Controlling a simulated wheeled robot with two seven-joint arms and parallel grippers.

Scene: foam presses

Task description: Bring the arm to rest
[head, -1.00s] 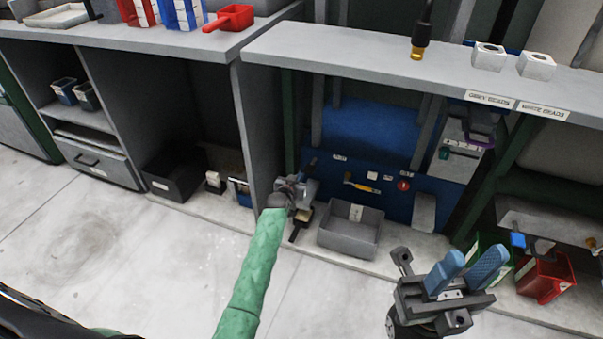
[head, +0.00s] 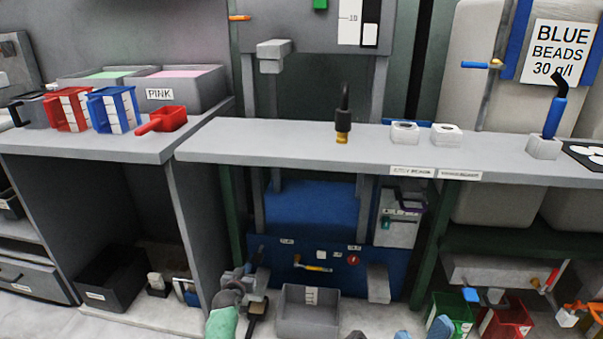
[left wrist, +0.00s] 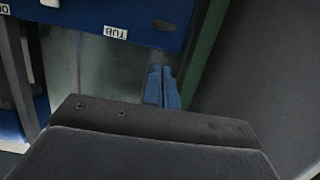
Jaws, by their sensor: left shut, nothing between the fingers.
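The fingers' near ends are hidden behind the dark gripper body (left wrist: 150,120).
A long grey shelf (head: 280,140) crosses the middle. Below it are a blue board (head: 335,270), a grey tub (head: 308,318), a green bin (head: 455,308) and a red bin (head: 507,320). A green sleeve-like piece (head: 222,322) is at the bottom.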

